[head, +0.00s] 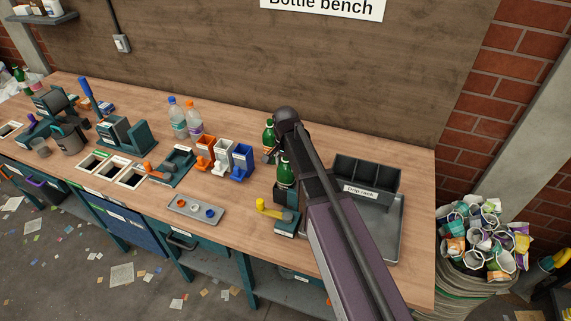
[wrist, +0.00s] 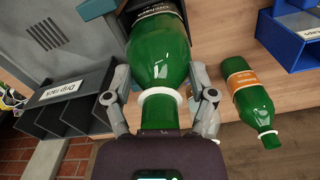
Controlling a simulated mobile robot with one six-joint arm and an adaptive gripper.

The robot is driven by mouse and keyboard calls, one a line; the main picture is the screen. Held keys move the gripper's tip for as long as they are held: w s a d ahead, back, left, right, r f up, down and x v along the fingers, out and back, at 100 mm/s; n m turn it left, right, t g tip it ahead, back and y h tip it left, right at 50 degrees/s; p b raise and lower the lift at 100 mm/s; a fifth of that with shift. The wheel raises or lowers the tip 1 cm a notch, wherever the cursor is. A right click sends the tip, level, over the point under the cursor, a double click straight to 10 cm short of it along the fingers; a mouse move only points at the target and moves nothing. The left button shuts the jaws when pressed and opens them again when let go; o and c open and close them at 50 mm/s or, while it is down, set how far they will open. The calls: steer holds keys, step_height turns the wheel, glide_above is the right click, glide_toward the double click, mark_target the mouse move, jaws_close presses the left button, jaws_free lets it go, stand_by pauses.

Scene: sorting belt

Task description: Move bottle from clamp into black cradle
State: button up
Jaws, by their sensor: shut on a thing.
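In the head view the bottle (head: 286,173) stands upright, just above or in a dark block (head: 281,193). My gripper (head: 277,150) is partly hidden by my arm. A clamp with a yellow handle (head: 265,207) sits just in front. I cannot tell whether the dark block is the clamp's body or the black cradle.
A second green bottle (wrist: 246,90) with an orange label stands close by, behind and left in the head view (head: 268,133). The drip rack (head: 366,180) stands on a grey tray to the right. Orange, white and blue holders (head: 242,162) stand left.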

steer(key=o, duration=1.2)
steer(key=shift+o, duration=0.2)
steer(key=shift+r, duration=0.15)
